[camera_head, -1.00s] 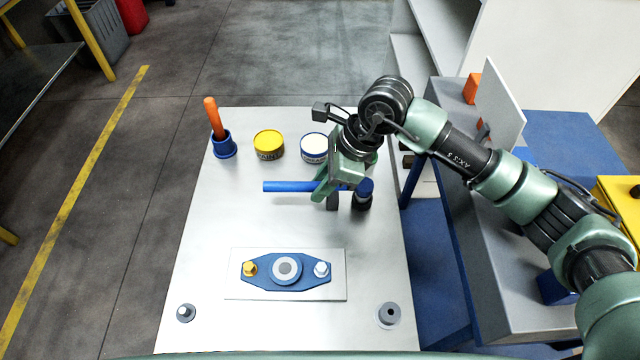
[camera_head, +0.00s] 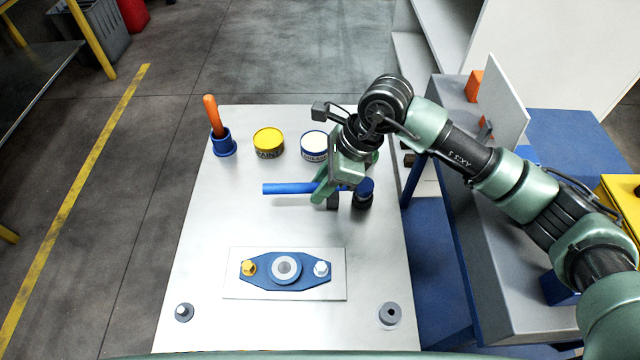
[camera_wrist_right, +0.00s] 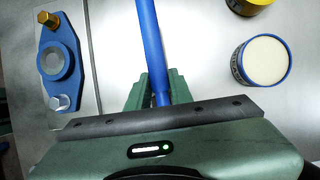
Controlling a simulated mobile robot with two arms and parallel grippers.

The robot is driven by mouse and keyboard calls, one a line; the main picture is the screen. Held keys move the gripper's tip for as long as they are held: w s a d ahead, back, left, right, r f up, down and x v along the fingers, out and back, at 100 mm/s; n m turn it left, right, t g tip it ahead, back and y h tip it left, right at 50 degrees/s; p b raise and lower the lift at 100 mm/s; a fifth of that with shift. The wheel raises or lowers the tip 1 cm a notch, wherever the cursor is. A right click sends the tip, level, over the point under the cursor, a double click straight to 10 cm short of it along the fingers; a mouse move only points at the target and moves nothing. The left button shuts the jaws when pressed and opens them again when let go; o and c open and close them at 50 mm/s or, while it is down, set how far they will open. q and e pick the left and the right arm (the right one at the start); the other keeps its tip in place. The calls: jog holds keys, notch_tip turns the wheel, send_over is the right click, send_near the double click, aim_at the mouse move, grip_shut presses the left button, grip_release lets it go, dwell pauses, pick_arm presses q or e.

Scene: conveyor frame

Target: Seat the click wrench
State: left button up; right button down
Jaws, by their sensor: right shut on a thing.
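The click wrench (camera_head: 287,188) is a blue bar with a dark and blue head (camera_head: 363,192) at its right end. My right gripper (camera_head: 328,192) is shut on the wrench near the head and holds it roughly level, pointing left. In the right wrist view the blue bar (camera_wrist_right: 150,45) runs up from between the green fingers (camera_wrist_right: 153,92). The blue flange plate (camera_head: 286,270) with a grey round centre lies on a pale base plate, with a yellow bolt (camera_head: 249,268) at its left and a silver bolt (camera_head: 321,269) at its right. My left gripper is not in view.
A blue cup (camera_head: 223,146) with an orange-handled tool stands at the back left. A yellow can (camera_head: 268,142) and a white-topped can (camera_head: 314,146) stand beside it. Grey round fixtures sit at the front left (camera_head: 184,312) and front right (camera_head: 389,315).

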jog(key=shift+a+r, duration=0.1)
jog(key=shift+r, duration=0.55)
jog(key=shift+w+r, duration=0.1)
